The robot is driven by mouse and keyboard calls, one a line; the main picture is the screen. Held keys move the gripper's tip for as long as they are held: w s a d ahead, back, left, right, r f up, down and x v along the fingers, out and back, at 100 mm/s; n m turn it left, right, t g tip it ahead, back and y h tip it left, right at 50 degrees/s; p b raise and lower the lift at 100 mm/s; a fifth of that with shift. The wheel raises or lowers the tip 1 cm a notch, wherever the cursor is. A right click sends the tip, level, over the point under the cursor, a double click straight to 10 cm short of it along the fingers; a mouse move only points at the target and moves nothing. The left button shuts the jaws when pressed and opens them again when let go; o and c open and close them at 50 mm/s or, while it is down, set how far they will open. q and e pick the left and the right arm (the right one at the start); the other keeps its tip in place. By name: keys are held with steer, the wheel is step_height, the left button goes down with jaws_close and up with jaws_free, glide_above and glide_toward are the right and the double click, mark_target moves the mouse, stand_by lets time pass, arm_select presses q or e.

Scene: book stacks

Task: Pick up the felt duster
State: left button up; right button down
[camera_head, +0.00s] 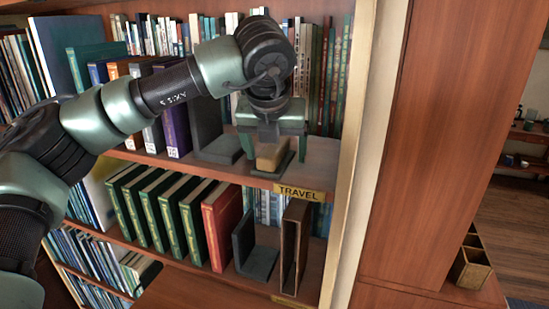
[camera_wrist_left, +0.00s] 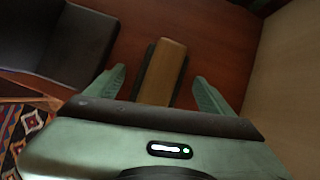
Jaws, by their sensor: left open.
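The felt duster (camera_head: 272,155), a block with a tan wooden top and a dark base, lies on the upper shelf above the TRAVEL label. My left gripper (camera_head: 272,145) is open right above it, pointing down, with one finger on each side in the head view. In the left wrist view the duster (camera_wrist_left: 163,72) lies between and beyond the two green fingertips (camera_wrist_left: 158,82), with a gap on both sides. Whether the fingertips are level with the duster is hard to tell. My right gripper is not in view.
A dark bookend (camera_head: 212,135) stands on the shelf just left of the duster; it also shows in the left wrist view (camera_wrist_left: 60,45). A pale upright panel (camera_head: 368,130) closes the shelf at right. Books stand behind and left. The lower shelf holds green books (camera_head: 160,215) and another bookend (camera_head: 255,255).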

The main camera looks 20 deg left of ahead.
mark_target(274, 148)
arm_select(q)
steer(key=shift+f, duration=0.1)
stand_by(0.3)
steer(key=c, duration=1.4)
steer(key=shift+c, duration=0.2)
steer(key=shift+r+p, duration=0.35)
steer(key=shift+p, duration=0.15)
steer(key=shift+f+b, duration=0.15)
steer(key=shift+b, duration=0.2)
steer(key=r+b, duration=0.1)
steer(key=r, duration=0.1)
steer(key=r+b, duration=0.2)
steer(key=s+r+b, duration=0.1)
steer(key=r, duration=0.1)
steer(key=shift+r, duration=0.4)
steer(key=s+b, duration=0.1)
steer(key=s, duration=0.2)
steer(key=s+b, duration=0.2)
steer(key=s, duration=0.1)
steer(key=s+b, duration=0.2)
steer(key=s, duration=0.1)
steer(key=shift+a, duration=0.3)
steer(key=s+b, duration=0.1)
steer(key=s, duration=0.4)
steer(key=s+b, duration=0.1)
steer(key=s, duration=0.4)
steer(key=shift+r, duration=0.2)
